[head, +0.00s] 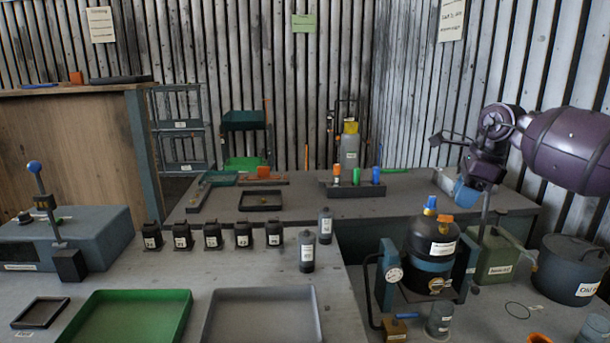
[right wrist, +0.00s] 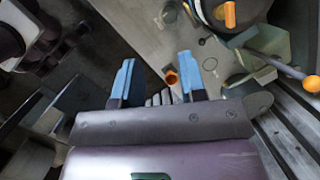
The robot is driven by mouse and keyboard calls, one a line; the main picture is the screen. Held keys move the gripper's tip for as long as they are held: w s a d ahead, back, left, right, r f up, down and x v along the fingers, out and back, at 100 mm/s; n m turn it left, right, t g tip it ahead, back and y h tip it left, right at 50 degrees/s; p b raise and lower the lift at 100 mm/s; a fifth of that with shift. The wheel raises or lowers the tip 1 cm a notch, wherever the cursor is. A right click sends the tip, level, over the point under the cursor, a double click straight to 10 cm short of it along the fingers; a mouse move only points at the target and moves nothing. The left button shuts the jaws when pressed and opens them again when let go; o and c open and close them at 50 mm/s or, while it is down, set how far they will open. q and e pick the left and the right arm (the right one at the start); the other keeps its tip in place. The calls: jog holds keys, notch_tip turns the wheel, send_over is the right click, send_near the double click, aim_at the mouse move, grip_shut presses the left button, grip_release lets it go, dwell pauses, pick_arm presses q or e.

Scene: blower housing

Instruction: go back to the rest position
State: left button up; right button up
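My right gripper (head: 466,192) is raised at the right of the head view, at the end of my purple arm. It hangs above the bench, left of the dark pot and above the green canister. In the right wrist view its two blue fingers (right wrist: 155,80) stand well apart with nothing held between them. A small orange item (right wrist: 171,77) shows beyond the gap, apart from the fingers. My left gripper is not in the head view.
The black blower housing (head: 432,250) stands close to the left of my right gripper. The green canister (head: 497,258) and dark pot (head: 570,270) stand below it. Green tray (head: 130,318), grey tray (head: 262,318) and several small black blocks (head: 212,237) occupy the left bench.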

jog(key=a+r+m+t+y, duration=0.2)
jog(key=a+r+y, duration=0.25)
jog(key=a, duration=0.45)
jog(key=a+r+m+t+y, duration=0.1)
jog(key=a+r+y, duration=0.3)
jog(key=a, duration=0.5)
jog(key=s+a+f+m+t+y, duration=0.3)
jog(key=a+f+m+t+y, duration=0.3)
jog(key=m, duration=0.6)
jog(key=s+d+f+m+t+h, duration=0.2)
jog(key=s+d+f+m+h, duration=0.15)
jog(key=f+m, duration=0.5)
jog(key=s+d+f+m+t+h, duration=0.2)
jog(key=s+d+f+m+h, duration=0.15)
jog(key=f+m, duration=0.5)
jog(key=s+d+f+m+t+h, duration=0.2)
jog(key=s+f+m+h, duration=0.25)
jog(key=f+m, duration=0.4)
jog(key=s+d+f+m+g+h, duration=0.2)
jog(key=s+d+f+m+g, duration=0.1)
jog(key=s+f, duration=0.6)
jog(key=s+d+f+m+g+h, duration=0.3)
jog(key=s+f, duration=0.7)
jog(key=s, duration=0.7)
jog(key=shift+s+d+f+m, duration=0.25)
jog(key=shift+d+m, duration=0.8)
jog(key=shift+d, duration=0.15)
